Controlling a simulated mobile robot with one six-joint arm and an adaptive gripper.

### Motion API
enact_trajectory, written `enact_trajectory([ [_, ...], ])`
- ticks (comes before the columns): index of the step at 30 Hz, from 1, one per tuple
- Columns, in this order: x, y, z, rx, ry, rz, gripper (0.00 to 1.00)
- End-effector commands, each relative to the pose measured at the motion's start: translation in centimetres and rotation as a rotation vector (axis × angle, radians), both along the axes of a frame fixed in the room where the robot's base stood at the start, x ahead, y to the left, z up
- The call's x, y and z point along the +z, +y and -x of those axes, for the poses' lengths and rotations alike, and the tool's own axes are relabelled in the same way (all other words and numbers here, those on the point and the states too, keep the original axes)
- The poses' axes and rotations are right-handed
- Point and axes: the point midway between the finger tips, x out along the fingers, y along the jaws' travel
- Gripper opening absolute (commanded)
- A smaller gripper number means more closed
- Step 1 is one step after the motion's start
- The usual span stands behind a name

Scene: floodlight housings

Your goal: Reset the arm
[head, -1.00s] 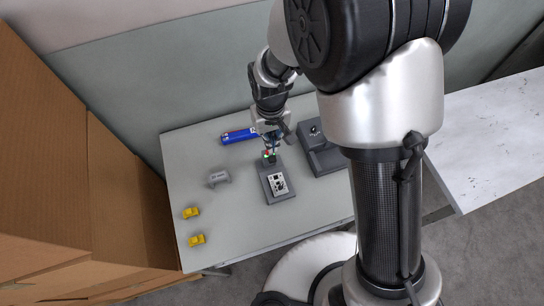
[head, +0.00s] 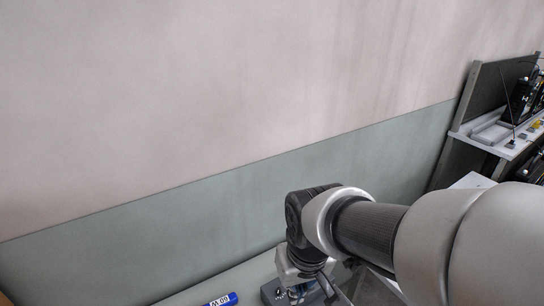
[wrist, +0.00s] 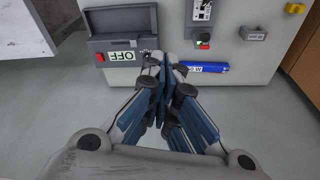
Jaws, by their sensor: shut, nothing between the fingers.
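My gripper (wrist: 165,70) is shut and empty in the wrist view, its blue-padded fingers together. It hangs over the front edge of the pale table (wrist: 235,82), apart from the things on it. In the head view my gripper (head: 318,292) shows at the bottom edge, partly cut off, with my arm reaching in from the right.
Brown panels (wrist: 302,60) stand right. A workstation (head: 500,125) stands far right.

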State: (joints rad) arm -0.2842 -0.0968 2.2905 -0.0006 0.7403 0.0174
Motion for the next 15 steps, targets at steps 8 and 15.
enact_trajectory([
  [8, 5.2, -7.0, 7.1, -0.176, -0.131, -0.022, 0.00],
  [15, 5.9, -9.4, 11.2, -0.258, -0.192, -0.023, 0.00],
])
